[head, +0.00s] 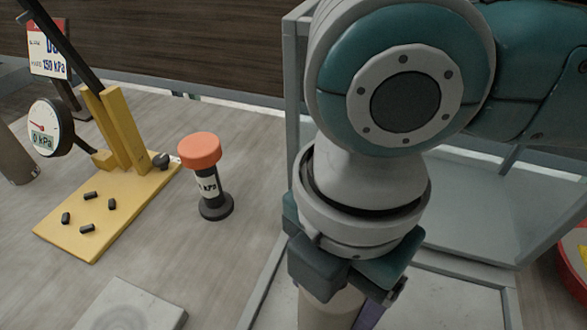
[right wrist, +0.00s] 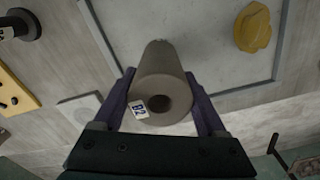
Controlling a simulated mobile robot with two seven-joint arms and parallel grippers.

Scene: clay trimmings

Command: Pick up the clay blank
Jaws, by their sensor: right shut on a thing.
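The clay blank (right wrist: 160,75) is a grey-brown cylinder with a hole in its near end and a small white tag reading "B2". My right gripper (right wrist: 160,92) has its two purple fingers on either side of the blank and is shut on it. In the head view my right gripper (head: 348,285) points down at the bottom centre, and part of the blank (head: 328,311) shows beneath it. My wrist hides much of the blank there. I cannot tell whether its far end touches the surface below. My left gripper is in neither view.
A yellow stand (head: 95,215) with black pegs, a lever and a gauge (head: 45,127) is at left. An orange-capped post (head: 203,175) stands beside it. A pale slab (head: 130,308) lies in front. A grey frame (head: 293,90) rises behind my wrist; a red container (head: 573,265) is at right.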

